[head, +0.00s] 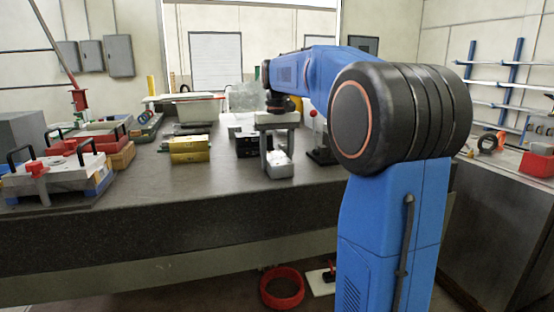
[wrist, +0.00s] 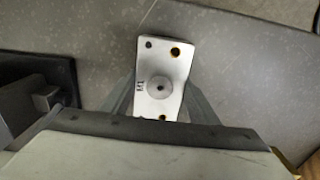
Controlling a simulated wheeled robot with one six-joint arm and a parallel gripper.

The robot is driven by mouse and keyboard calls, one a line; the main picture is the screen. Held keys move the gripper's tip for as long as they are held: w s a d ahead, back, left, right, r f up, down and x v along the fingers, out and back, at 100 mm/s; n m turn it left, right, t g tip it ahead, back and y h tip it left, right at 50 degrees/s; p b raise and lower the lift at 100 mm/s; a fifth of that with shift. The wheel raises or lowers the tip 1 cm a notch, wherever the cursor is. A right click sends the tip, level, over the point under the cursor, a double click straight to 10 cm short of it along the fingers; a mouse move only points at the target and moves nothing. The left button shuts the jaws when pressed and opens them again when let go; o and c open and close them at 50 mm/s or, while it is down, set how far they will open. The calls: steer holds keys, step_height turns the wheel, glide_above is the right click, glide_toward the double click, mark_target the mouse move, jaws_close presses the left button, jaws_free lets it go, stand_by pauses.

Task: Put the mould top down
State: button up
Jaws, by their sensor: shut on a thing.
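The mould top (wrist: 161,66) is a silver block with a round boss in its middle, several holes and the mark "M1". In the head view the silver block (head: 280,168) hangs at the lower ends of my gripper's fingers (head: 278,160), near the front edge of the bench. In the wrist view my gripper (wrist: 160,98) has one finger on each side of the block and is shut on it. The block's underside is hidden, and I cannot tell whether it touches the bench. No matching mould base can be made out below it.
The grey bench (head: 225,188) has free room left of the block. Yellow boxes (head: 189,150) stand left of my gripper, and a dark object (head: 246,146) is close behind it. Mould plates with black handles (head: 62,175) sit at the far left. A red ring (head: 282,303) lies on the floor.

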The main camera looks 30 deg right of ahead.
mark_target(277, 157)
steer(key=o, duration=1.8)
steer(key=shift+f, duration=0.1)
step_height(277, 157, up, 12)
steer(key=shift+r, duration=0.1)
steer(key=s+a+f+n+t, duration=0.1)
steer(key=s+a+f, duration=0.4)
steer(key=s+f, duration=0.5)
steer(key=s+a+f+n+t, duration=0.1)
steer(key=s+a+f, duration=0.4)
steer(key=s+f, duration=0.5)
steer(key=s+a+f+n+t, duration=0.1)
steer(key=s+a+f, duration=0.4)
steer(key=s+f, duration=0.5)
steer(key=shift+s+a+f+t, duration=0.1)
steer(key=shift+a+f+t, duration=0.4)
steer(key=shift+t, duration=0.4)
